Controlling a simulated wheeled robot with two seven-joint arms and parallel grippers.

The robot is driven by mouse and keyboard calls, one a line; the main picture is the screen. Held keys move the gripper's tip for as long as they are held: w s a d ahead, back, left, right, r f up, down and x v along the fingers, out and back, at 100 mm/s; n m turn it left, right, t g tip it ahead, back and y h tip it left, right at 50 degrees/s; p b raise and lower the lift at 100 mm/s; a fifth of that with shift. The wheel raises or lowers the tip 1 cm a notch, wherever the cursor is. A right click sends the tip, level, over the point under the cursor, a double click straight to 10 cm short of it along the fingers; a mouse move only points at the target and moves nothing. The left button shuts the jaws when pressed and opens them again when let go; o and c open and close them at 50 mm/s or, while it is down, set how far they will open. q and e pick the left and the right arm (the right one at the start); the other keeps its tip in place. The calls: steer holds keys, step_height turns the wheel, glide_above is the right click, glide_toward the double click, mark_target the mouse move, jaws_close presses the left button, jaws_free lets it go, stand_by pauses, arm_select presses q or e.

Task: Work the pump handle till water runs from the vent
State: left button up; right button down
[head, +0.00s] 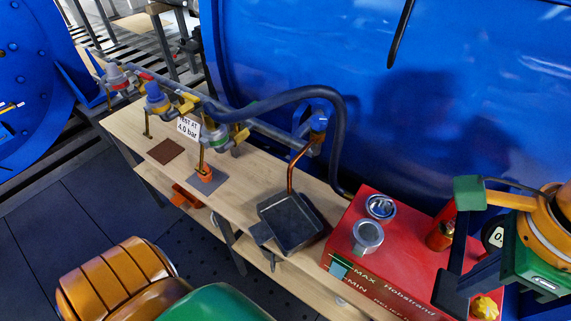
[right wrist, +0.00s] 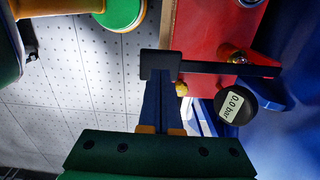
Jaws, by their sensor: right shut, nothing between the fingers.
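My right gripper (head: 462,287) is at the right of the head view, over the red pump box (head: 375,245). Its dark fingers (right wrist: 163,105) are shut and empty, with tips against or just over the square end of a black bar, apparently the pump handle (right wrist: 215,68). I cannot tell whether they touch. The bar runs across the red box towards the blue tank. The gauge (right wrist: 236,102) reads 0.0 bar. No running water shows. My left gripper is out of view.
A yellow knob (head: 485,306) sits on the pump box close to my fingers. A dark hose (head: 300,92) arches from the valves to behind the box. A black tray (head: 291,222) lies on the wooden bench (head: 236,190). The large blue tank (head: 300,45) stands close behind.

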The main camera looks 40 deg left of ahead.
mark_target(453, 289)
steer(key=f+b, duration=0.7)
steer(key=f, duration=0.1)
steer(key=shift+w+f, duration=0.1)
steer(key=shift+w, duration=0.3)
steer(key=r+p, duration=0.2)
steer(key=r, duration=0.1)
steer(key=r+p, duration=0.4)
steer(key=r, duration=0.1)
steer(key=shift+s+r, duration=0.3)
steer(key=shift+s, duration=0.05)
steer(key=shift+s+f, duration=0.1)
steer(key=shift+f, duration=0.05)
steer(key=shift+f, duration=0.15)
